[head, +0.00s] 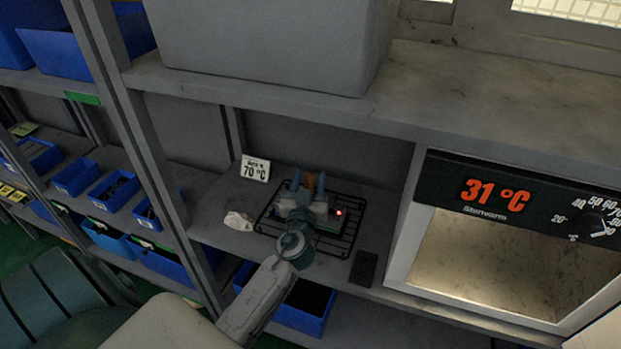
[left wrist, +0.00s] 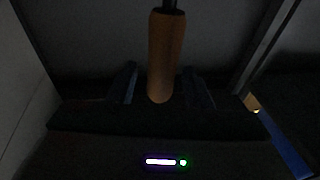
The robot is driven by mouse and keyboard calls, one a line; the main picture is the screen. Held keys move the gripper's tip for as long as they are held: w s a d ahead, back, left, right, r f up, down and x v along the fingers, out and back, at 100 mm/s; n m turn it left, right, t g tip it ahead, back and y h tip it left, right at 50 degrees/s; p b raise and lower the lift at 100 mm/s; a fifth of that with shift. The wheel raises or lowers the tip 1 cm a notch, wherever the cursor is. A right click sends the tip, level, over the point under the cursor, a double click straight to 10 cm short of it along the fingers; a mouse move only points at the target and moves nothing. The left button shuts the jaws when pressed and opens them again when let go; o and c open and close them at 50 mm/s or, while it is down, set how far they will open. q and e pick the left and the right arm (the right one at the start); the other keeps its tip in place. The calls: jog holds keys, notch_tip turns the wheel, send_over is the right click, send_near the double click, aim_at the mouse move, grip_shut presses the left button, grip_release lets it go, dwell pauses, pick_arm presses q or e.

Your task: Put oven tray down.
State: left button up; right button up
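The oven tray, a black wire rack (head: 344,236), lies flat in the shelf bay left of the oven and appears to rest on the shelf. Its wooden handle (head: 309,181) also shows large in the left wrist view (left wrist: 165,55). My left gripper (head: 308,184) is above the rack with its fingers on either side of the handle. In the left wrist view the fingers stand apart, with a gap visible beside the handle. My left wrist hides the middle of the rack. My right gripper is not in view.
The oven (head: 505,250) reads 31 °C at the right. A 70 °C sign (head: 255,168) stands behind the rack. A small whitish object (head: 238,221) lies left of it, a dark flat object (head: 364,268) right. A large grey box (head: 270,45) stands above; blue bins (head: 76,177) fill the left shelves.

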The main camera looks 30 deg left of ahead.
pick_arm(q)
jog(key=shift+f, duration=0.2)
jog(key=b+v, duration=0.6)
jog(key=v, duration=0.5)
jog(key=shift+s+d+r, duration=0.2)
jog(key=shift+s+d, duration=0.05)
jog(key=shift+s, duration=0.15)
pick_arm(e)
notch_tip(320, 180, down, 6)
